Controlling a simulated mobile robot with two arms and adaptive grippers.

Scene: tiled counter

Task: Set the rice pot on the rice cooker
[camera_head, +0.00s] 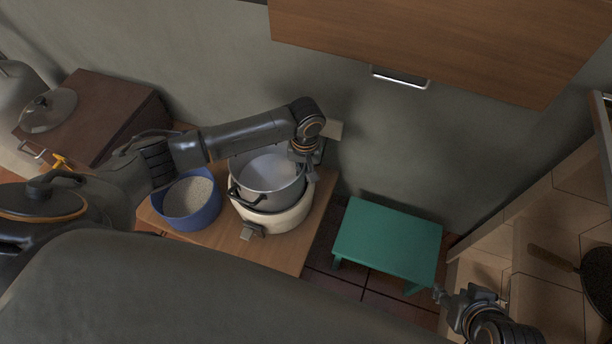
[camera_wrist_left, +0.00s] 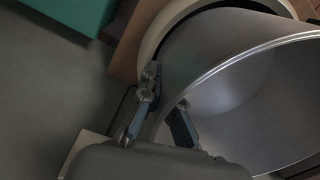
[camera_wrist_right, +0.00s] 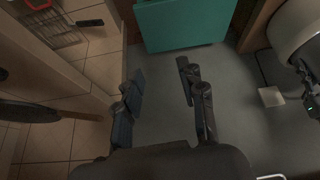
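The silver rice pot (camera_head: 270,168) is over the white rice cooker (camera_head: 285,222), most of its wall showing above the cooker's rim. My right gripper (camera_wrist_right: 160,70) is open and empty, low at the right of the head view (camera_head: 470,300).
A blue bowl of rice (camera_head: 190,200) stands left of the cooker on the wooden table (camera_head: 285,255). A green stool (camera_head: 388,240) is to the right. A brown box with a lid (camera_head: 95,115) is at left. A wooden cabinet (camera_head: 440,40) overhangs the back.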

